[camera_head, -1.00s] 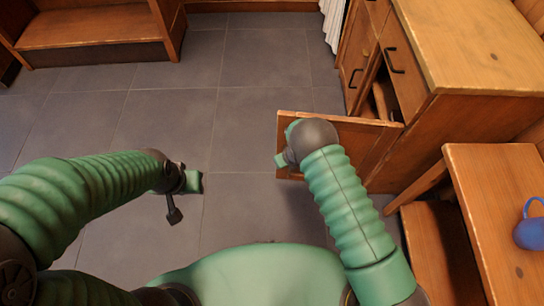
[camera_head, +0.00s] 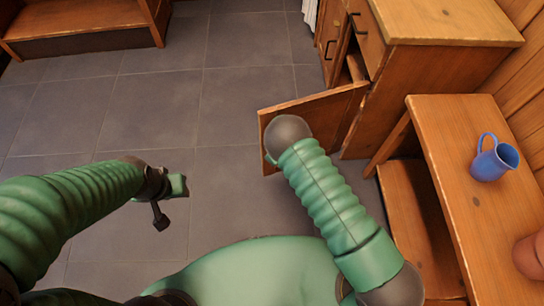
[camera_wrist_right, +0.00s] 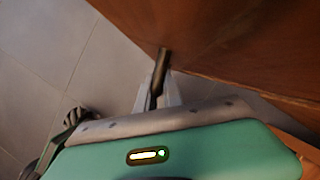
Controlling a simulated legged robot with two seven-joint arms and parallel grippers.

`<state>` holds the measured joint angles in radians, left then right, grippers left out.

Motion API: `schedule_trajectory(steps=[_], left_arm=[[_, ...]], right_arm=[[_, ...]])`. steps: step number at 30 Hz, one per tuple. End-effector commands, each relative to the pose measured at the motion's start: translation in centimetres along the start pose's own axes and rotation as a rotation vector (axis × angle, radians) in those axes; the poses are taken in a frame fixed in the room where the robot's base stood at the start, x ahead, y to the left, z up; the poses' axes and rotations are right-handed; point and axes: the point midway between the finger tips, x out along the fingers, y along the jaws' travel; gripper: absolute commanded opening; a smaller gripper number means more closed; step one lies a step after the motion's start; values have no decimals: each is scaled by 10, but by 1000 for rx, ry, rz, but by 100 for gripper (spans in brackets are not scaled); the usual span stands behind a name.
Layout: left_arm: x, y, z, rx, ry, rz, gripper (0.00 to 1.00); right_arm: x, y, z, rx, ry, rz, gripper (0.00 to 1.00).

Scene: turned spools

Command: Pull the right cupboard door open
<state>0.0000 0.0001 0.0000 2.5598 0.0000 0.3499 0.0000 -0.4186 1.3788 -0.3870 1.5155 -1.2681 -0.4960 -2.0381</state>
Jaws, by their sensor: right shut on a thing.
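The right cupboard door (camera_head: 330,103) stands well open, swung out from the wooden cupboard (camera_head: 388,105) into the room. My right arm's dark wrist covers part of it in the head view, and the right gripper is hidden there. In the right wrist view, the fingers of my right gripper (camera_wrist_right: 157,92) are shut on the dark bar handle (camera_wrist_right: 162,62). The door panel (camera_wrist_right: 225,40) fills the upper right of that view. My left gripper (camera_head: 170,202) hangs over bare floor at the left, away from the cupboard; its jaw opening does not show clearly.
A wooden bench or table (camera_head: 462,175) stands at the right with a blue mug (camera_head: 493,160) and a terracotta-coloured pot (camera_head: 529,257) on it. A wooden shelf unit (camera_head: 80,22) is at the far left. The grey tiled floor (camera_head: 150,110) between is clear.

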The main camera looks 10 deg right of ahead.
Motion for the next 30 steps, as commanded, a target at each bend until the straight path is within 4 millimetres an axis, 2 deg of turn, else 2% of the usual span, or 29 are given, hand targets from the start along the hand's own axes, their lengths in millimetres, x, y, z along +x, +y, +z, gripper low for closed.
schedule_trajectory(steps=[5,6,11,20,23,25,30], left_arm=[[0,0,0,0,0,0,36],[0,0,0,0,0,0,36],[0,0,0,0,0,0,36],[-1,0,0,0,0,0,36],[-6,0,-1,0,0,0,36],[-13,0,-3,0,0,0,36],[-31,0,-7,0,0,0,36]], right_arm=[[0,0,-2,2,3,0,0],[0,0,-2,2,3,0,12],[0,0,-2,1,2,-1,32],[-2,0,-1,1,1,-1,32],[-13,0,1,0,1,-1,32],[-27,0,2,2,1,-2,32],[-77,0,2,3,0,-2,32]])
